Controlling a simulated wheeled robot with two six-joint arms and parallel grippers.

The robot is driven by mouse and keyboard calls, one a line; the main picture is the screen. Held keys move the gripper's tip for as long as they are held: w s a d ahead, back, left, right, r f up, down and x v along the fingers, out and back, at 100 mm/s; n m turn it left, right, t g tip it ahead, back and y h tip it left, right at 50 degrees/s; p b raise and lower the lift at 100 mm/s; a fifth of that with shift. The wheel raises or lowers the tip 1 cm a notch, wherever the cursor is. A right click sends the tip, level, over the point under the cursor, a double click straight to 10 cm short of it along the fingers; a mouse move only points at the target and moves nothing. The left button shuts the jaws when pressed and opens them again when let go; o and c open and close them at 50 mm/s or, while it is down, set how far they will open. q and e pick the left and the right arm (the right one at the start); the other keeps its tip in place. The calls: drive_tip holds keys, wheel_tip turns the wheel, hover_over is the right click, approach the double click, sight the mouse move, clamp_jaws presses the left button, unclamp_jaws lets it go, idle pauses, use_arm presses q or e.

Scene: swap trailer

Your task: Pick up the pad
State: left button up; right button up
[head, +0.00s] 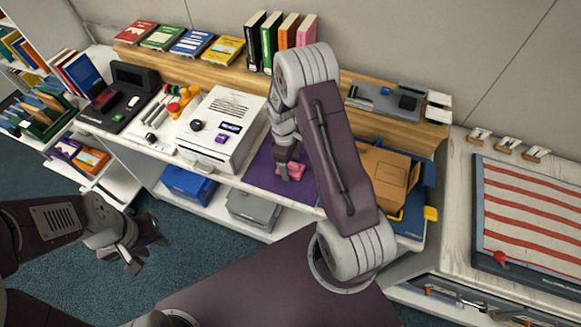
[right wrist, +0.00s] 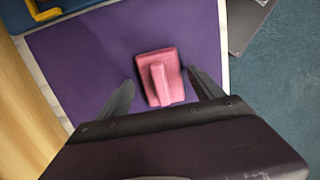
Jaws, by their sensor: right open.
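The pad is a pink block with a raised grip (right wrist: 160,78). It lies on a purple mat (right wrist: 85,60) on the counter. In the head view the pad (head: 291,170) shows just below my right gripper (head: 286,165). In the right wrist view my right gripper (right wrist: 162,92) is open, with one finger on each side of the pad and visible gaps between. My left gripper (head: 140,248) hangs over the floor at the lower left, away from the counter; its finger spacing is unclear.
A white boxy machine (head: 222,130) stands left of the mat. A cardboard box (head: 385,175) stands right of it, behind my right arm. Books (head: 280,40) line the wooden shelf behind. Blue (head: 188,184) and grey (head: 252,207) bins sit on the shelf below.

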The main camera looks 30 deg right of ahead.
sight(292, 165)
drive_tip(key=c, duration=1.3)
drive_tip(key=shift+r, duration=0.15)
drive_tip(key=r, duration=0.4)
drive_tip(key=shift+s+a+r, duration=0.2)
drive_tip(key=shift+s, duration=0.1)
drive_tip(key=s+a+r, duration=0.1)
drive_tip(key=s+r, duration=0.1)
drive_tip(key=s, duration=0.1)
drive_tip(key=s+a+r, duration=0.2)
drive_tip(key=s, duration=0.1)
drive_tip(key=s+a+r+b, duration=0.1)
drive_tip(key=s+r, duration=0.1)
drive_tip(key=s, duration=0.2)
drive_tip(key=shift+s+a+r, duration=0.1)
drive_tip(key=shift+a+r, duration=0.1)
